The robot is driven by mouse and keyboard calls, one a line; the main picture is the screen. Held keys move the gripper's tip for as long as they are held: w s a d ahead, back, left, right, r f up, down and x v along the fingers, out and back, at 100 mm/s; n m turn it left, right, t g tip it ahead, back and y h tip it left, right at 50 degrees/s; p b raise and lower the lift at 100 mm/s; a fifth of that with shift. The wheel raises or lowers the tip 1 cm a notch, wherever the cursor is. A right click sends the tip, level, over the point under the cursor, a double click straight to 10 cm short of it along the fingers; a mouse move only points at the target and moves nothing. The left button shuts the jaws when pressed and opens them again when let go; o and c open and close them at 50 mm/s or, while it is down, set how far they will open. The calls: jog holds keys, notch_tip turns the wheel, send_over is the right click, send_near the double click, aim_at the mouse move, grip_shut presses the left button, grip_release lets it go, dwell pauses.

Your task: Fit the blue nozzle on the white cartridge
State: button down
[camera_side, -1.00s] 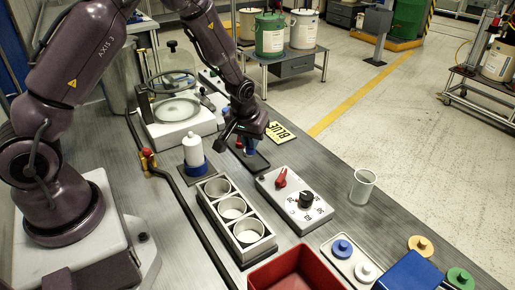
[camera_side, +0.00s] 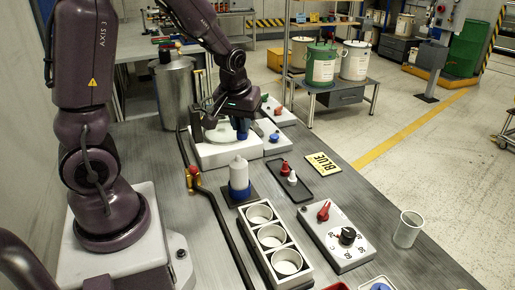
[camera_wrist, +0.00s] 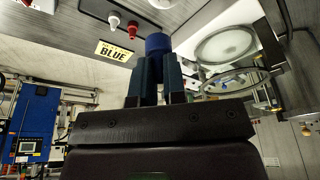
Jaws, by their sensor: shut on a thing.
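My gripper (camera_side: 240,118) is shut on the blue nozzle (camera_side: 242,130), high over the right part of a white machine base. In the wrist view the nozzle (camera_wrist: 158,44) stands out past my two fingers (camera_wrist: 160,75). The white cartridge (camera_side: 238,172) stands upright in a blue collar (camera_side: 240,190) on a dark plate, nearer the side camera than my gripper and apart from it. The cartridge's top is bare. I cannot make out the cartridge in the wrist view.
A black tray (camera_side: 306,190) holds a red and a white nozzle, beside a yellow BLUE card (camera_side: 322,164). The white machine base (camera_side: 212,156) has a round glass top. A three-cup rack (camera_side: 292,238), dial box (camera_side: 326,255), glass (camera_side: 408,229) and black hose (camera_side: 222,226) lie nearby.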

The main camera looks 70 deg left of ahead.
jog(key=shift+s+a+r, duration=0.3)
jog(key=shift+a+r, duration=0.25)
jog(key=shift+r, duration=0.05)
send_over(238, 156)
jog(key=shift+f, duration=2.7)
jog(key=shift+f, duration=1.1)
dwell(0.7)
jog(key=c, duration=0.6)
grip_release()
jog(key=shift+c, duration=0.2)
jog(key=shift+r, duration=3.55)
